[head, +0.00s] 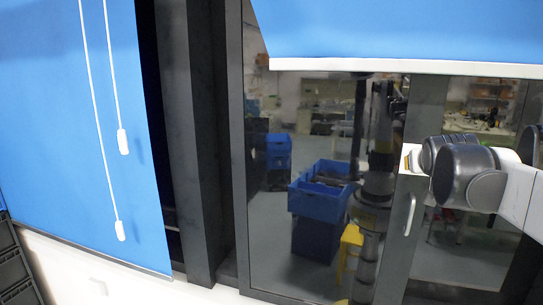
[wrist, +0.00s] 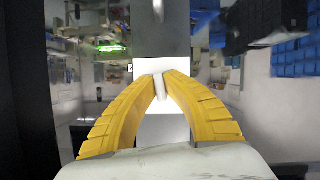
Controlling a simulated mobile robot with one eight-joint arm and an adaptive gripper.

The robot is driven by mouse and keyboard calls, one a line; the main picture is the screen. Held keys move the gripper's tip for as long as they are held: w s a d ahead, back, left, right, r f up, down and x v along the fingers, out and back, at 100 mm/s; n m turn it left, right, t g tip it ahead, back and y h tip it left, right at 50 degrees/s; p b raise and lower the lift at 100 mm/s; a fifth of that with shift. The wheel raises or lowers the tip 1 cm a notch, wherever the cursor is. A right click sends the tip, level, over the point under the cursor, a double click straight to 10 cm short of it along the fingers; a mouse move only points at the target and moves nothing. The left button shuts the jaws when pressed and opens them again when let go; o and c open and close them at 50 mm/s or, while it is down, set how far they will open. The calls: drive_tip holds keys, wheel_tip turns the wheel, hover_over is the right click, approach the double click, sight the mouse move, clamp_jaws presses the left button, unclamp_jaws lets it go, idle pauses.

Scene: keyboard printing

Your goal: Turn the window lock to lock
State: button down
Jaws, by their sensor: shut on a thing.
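The window lock is a slim white handle (head: 409,214) on the dark frame post between two glass panes in the head view. It hangs roughly straight down there. In the wrist view the white handle (wrist: 159,90) shows end-on between the yellow fingertips. My gripper (wrist: 159,79) is shut on it, with both fingertips against its sides. In the head view my arm comes in from the right, and the gripper is mostly hidden, with only a little yellow showing. The lock's base is not clearly visible.
A blue blind (head: 400,30) hangs above the panes, its white bottom bar (head: 400,66) a little above my arm. Another blue blind (head: 85,130) with two white pull cords hangs at the left. Blue crates (head: 318,203) show in the glass. Free room lies below my arm.

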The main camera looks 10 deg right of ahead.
drive_tip(key=n+h+b, duration=0.1)
drive_tip(key=n, duration=0.2)
drive_tip(key=shift+g+h, duration=0.4)
drive_tip(key=shift+n+h+b, duration=0.7)
drive_tip(key=shift+n, duration=0.3)
drive_tip(key=c, duration=1.5)
unclamp_jaws()
drive_tip(key=shift+d, duration=0.1)
drive_tip(key=v, duration=1.2)
drive_tip(key=shift+w+r, duration=0.1)
drive_tip(key=shift+r, duration=0.05)
